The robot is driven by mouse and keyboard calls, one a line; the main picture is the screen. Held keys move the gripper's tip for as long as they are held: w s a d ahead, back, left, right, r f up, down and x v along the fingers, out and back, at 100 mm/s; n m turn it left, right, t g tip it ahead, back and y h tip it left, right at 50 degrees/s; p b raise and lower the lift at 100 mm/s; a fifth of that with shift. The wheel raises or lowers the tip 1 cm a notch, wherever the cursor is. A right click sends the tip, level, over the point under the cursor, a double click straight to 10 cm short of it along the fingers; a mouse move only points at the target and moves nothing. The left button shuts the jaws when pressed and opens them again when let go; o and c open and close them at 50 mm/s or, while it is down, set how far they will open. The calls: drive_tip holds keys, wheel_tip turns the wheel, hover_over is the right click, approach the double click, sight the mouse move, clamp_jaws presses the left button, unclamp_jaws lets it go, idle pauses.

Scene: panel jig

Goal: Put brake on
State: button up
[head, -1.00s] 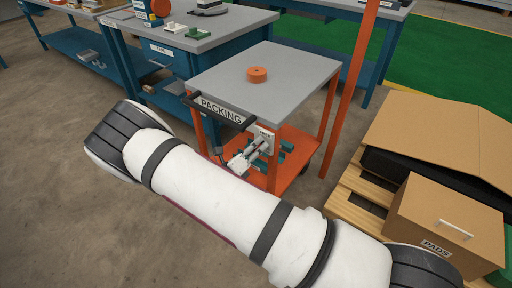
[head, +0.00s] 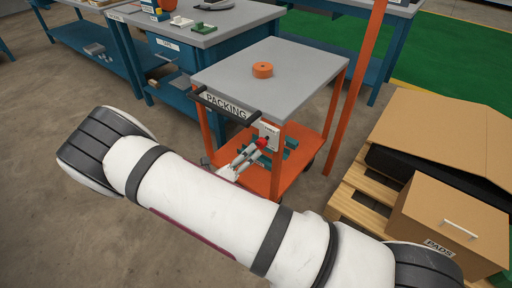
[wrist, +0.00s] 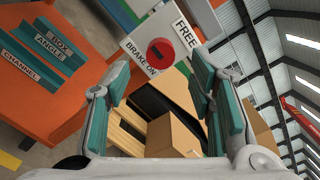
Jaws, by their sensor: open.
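The packing cart (head: 268,65) has a grey top and orange legs. A white brake plate (head: 269,130) hangs on its side below the top and carries a round red knob (head: 261,142). In the wrist view the plate (wrist: 133,50) reads "BRAKE ON" and "FREE", and the knob (wrist: 160,52) has a dark bar across it. I cannot tell which label the bar points at. My gripper (head: 250,150) is open in front of the plate. In the wrist view my gripper (wrist: 160,78) has its teal fingers spread, with the knob between and beyond the tips, apparently untouched.
An orange roll (head: 262,70) lies on the cart top. The lower shelf (wrist: 35,105) holds teal holders labelled box, angle and channel. A cardboard box (head: 450,220) on a pallet stands at the right. An orange post (head: 358,90) rises beside the cart. Blue benches stand behind.

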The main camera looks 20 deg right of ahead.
drive_tip(key=shift+v, duration=2.3)
drive_tip(key=s+d+r+m+g+y, duration=0.2)
drive_tip(key=s+d+r+m+g, duration=0.45)
drive_tip(key=r+m, duration=0.4)
drive_tip(key=s+d+r+m+g+y, duration=0.2)
drive_tip(key=s+d+r+m+g, duration=0.45)
drive_tip(key=r+m, duration=0.35)
drive_tip(key=s+a+r+m+t+y, duration=0.1)
drive_tip(key=s+r+m+t+y, duration=0.1)
drive_tip(key=s+r+m+y, duration=0.55)
drive_tip(key=s+a+r+m+t+y, duration=0.1)
drive_tip(key=s+r+m+y, duration=0.15)
drive_tip(key=s+m, duration=0.85)
drive_tip(key=s+r+n+t+p, duration=0.3)
drive_tip(key=r+p, duration=1.6)
drive_tip(key=shift+a+r+t+y, duration=0.3)
drive_tip(key=shift+a+r, duration=0.05)
drive_tip(key=shift+a, duration=0.1)
